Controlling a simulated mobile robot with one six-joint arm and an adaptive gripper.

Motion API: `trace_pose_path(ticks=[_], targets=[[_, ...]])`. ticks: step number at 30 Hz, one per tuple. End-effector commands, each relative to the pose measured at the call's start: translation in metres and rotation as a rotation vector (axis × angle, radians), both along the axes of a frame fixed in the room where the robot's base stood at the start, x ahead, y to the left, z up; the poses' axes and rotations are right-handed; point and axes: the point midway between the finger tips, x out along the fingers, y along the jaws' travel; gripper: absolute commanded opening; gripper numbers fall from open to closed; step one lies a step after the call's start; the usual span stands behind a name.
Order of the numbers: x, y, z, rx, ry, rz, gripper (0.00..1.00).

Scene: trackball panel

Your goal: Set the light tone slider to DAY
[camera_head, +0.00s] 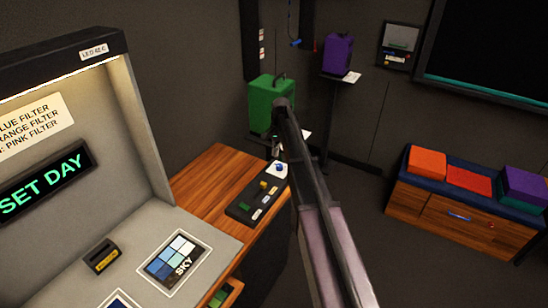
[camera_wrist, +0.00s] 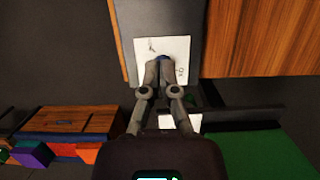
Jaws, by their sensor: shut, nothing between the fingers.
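A dark control panel (camera_head: 240,211) lies on the wooden desk, with a yellow knob (camera_head: 264,185), a green piece (camera_head: 244,207) and small white labels. I cannot read the labels or tell which part is the light tone slider. My gripper (camera_head: 275,147) is shut and empty, pointing down near this plate.
A lit booth at left has a display (camera_head: 42,184) reading SET DAY and a blue colour card (camera_head: 175,258) marked SKY. A green case (camera_head: 263,103) stands behind my gripper. The desk (camera_head: 208,176) is bare left of the panel. A drawer bench (camera_head: 440,212) stands at right.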

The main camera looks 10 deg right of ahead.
Motion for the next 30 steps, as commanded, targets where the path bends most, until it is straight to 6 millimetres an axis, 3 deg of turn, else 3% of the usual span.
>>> trace_pose_path(ticks=[30], targets=[[-0.014, 0.014, -0.08, 0.0, 0.0, 0.0, 0.0]])
